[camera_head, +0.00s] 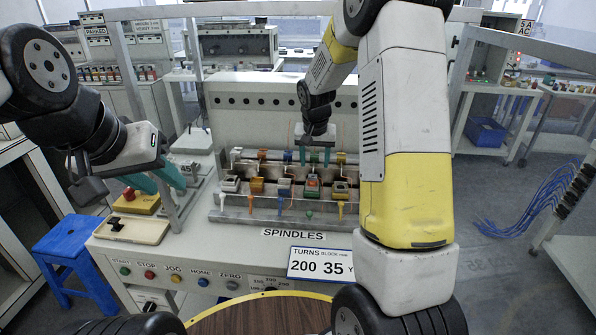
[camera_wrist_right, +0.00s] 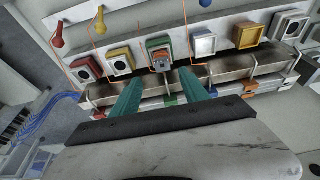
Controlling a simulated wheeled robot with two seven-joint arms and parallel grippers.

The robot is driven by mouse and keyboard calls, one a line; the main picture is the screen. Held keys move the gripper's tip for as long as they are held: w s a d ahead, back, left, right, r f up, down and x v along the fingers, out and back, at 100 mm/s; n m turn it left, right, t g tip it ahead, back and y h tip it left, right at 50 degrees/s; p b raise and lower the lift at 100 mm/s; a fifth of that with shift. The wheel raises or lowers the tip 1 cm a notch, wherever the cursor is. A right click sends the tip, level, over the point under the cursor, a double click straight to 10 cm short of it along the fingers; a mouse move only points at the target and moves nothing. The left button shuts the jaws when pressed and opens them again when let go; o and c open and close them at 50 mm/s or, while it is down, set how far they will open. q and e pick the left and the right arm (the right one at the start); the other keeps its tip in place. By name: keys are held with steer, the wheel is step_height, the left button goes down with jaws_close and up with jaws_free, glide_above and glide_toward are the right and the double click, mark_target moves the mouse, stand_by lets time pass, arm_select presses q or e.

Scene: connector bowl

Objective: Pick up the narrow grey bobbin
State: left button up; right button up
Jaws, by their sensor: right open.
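My right gripper (camera_head: 316,155) is open above the spindle row of the machine. In the right wrist view its two green fingers (camera_wrist_right: 160,78) are apart and nothing is held between them. Just beyond the fingertips is a green-framed block with an orange part (camera_wrist_right: 160,45) and a small grey piece on it (camera_wrist_right: 161,63). I cannot tell for sure which of these is the narrow grey bobbin. My left gripper (camera_head: 158,180) is open and empty at the left, above the machine's front left corner.
Yellow (camera_wrist_right: 120,61) and red (camera_wrist_right: 85,68) blocks stand left of the fingers, an orange one (camera_wrist_right: 249,37) to the right. A metal trough (camera_wrist_right: 225,70) runs along the row. Thin orange wires cross nearby. A blue stool (camera_head: 75,255) stands at left.

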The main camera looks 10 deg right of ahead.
mark_target(313, 177)
steer(key=x, duration=0.6)
steer(key=shift+a+f, duration=0.25)
steer(key=shift+f, duration=0.15)
jaws_close()
